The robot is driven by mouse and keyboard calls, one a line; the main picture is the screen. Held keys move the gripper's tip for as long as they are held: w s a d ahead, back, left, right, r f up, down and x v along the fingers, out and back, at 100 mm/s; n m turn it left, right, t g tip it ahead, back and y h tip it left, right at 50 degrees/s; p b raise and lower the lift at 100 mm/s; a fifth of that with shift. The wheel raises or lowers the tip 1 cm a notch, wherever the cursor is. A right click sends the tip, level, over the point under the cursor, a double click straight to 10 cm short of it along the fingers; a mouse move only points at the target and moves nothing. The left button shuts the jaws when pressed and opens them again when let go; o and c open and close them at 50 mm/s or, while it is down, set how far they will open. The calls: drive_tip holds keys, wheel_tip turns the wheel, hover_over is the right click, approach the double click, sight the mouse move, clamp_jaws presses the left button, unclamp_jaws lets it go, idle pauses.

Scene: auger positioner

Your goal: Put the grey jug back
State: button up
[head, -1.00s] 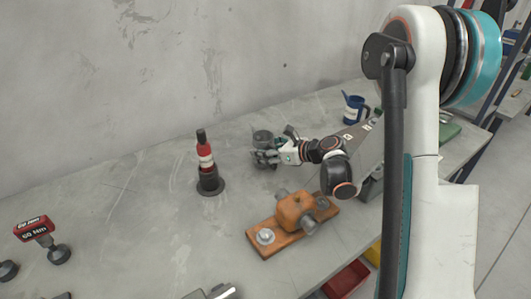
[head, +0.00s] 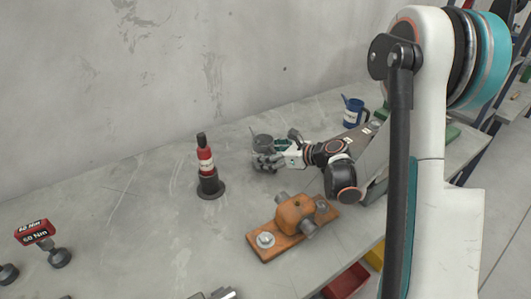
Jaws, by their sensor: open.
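The grey jug (head: 262,142) stands upright on the grey workbench, near the wall and right of the red bottle. Only its upper part shows clearly; my gripper's fingers cover its lower front. My gripper (head: 270,158) is open at the jug, reaching in from the right. One dark finger sticks up right of the jug and others lie low in front of it. I cannot tell whether any finger touches the jug.
A red bottle (head: 205,160) stands in a dark round holder. An orange device on a wooden board (head: 274,243) lies in front. A blue mug (head: 353,112) stands behind my arm. A red 60 Nm tool (head: 36,231) is at far left. Bare bench lies left of the bottle.

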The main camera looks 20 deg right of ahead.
drive_tip(key=p+v, duration=0.2)
drive_tip(key=v, duration=0.8)
drive_tip(key=shift+s+d, duration=0.15)
drive_tip(key=shift+s, duration=0.1)
drive_tip(key=shift+r, duration=0.2)
